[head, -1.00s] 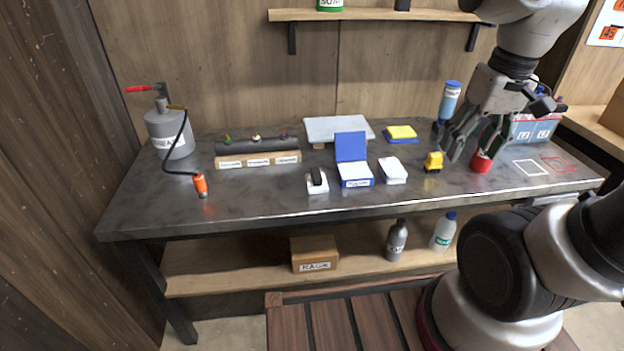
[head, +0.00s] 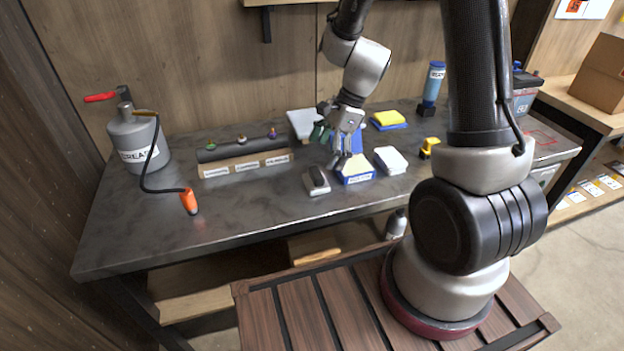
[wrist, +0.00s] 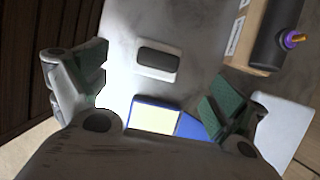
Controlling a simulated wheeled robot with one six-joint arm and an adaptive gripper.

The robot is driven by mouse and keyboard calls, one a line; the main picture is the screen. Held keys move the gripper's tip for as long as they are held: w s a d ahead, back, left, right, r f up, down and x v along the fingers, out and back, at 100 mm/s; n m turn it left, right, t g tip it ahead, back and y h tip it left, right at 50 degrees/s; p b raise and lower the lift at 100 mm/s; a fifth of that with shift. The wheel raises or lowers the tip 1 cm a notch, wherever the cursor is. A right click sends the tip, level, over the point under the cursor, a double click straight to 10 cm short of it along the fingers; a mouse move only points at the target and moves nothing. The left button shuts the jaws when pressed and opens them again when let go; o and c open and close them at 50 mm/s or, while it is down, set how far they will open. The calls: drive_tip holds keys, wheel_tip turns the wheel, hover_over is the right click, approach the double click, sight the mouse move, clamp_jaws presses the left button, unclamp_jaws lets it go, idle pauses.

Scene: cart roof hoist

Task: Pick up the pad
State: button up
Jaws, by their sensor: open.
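An open blue case (head: 356,178) with a pale yellow pad surface (head: 358,166) inside stands near the middle of the bench, its lid raised behind. The same case (wrist: 139,129) and pale pad (wrist: 154,117) show low in the wrist view. A loose white block (head: 391,160) lies right of the case, and a yellow pad on a blue base (head: 388,119) lies farther back. Which one the task means is not certain. My gripper (head: 342,164) is open and empty above the case, partly hiding its lid. In the wrist view its fingers (wrist: 158,95) are spread wide.
A white stamp with a dark grip (head: 317,181) stands left of the case. A labelled rack with a dark roll (head: 243,158), a grease canister (head: 137,147) and its orange nozzle (head: 189,201) are farther left. A yellow toy-like piece (head: 429,148) stands right.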

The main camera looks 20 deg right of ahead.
sight(317, 172)
drive_tip(key=x, duration=0.7)
drive_tip(key=shift+f, duration=0.25)
drive_tip(key=shift+s, duration=0.1)
drive_tip(key=c, duration=1.1)
